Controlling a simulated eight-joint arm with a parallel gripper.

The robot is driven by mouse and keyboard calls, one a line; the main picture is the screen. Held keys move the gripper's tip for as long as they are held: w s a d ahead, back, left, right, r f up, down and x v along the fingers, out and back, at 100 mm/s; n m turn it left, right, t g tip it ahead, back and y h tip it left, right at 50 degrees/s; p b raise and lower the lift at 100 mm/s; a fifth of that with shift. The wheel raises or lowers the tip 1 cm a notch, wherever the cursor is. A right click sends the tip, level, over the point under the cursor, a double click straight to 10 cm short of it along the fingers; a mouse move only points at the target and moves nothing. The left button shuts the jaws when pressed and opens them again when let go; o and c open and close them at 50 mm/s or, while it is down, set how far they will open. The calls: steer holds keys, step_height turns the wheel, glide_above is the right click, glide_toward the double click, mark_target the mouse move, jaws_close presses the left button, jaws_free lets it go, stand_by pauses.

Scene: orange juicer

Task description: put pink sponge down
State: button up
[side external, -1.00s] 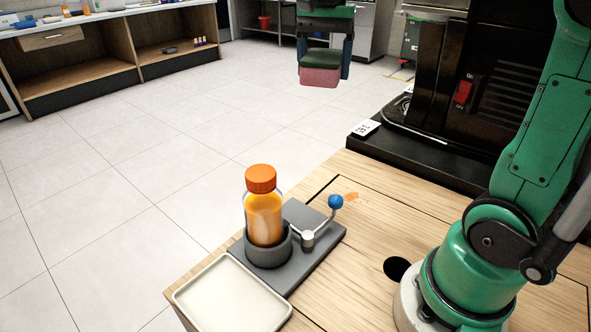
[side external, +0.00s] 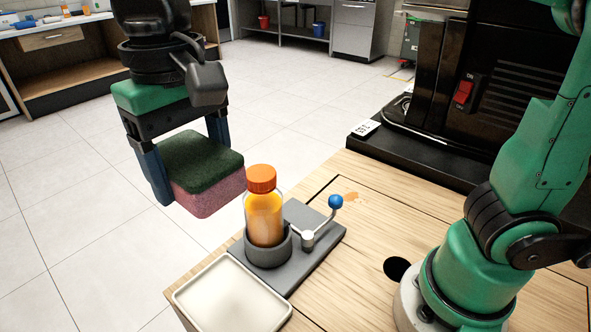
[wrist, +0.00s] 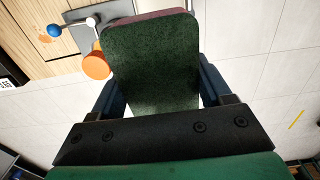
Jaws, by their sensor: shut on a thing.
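The pink sponge (side external: 213,192) has a dark green top layer and a pink lower layer. My gripper (side external: 190,163) is shut on it, with one blue finger on each side. In the side external view it is held in the air left of the bottle, nearer the camera than before. In the wrist view the sponge's green face (wrist: 152,62) fills the middle between the fingers, with a thin pink edge at its far end. The cream tray (side external: 232,295) lies empty at the table's front left corner, below and to the right of the sponge.
An orange-capped juice bottle (side external: 264,215) stands upright in a round holder on a grey plate (side external: 318,236) with a blue-knobbed lever (side external: 335,202). A black machine (side external: 500,90) stands at the back right. An orange stain (side external: 351,197) marks the wooden table.

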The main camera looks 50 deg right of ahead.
mark_target(232, 304)
step_height(232, 304, down, 23)
steer(key=shift+r, duration=0.2)
stand_by(0.5)
steer(key=shift+f, duration=0.2)
steer(key=o, duration=1.2)
steer(key=shift+r, duration=0.15)
step_height(232, 304, up, 12)
steer(key=shift+r, duration=0.1)
steer(key=shift+w, duration=0.1)
step_height(232, 304, down, 12)
steer(key=shift+f, duration=0.2)
steer(key=shift+r, duration=0.15)
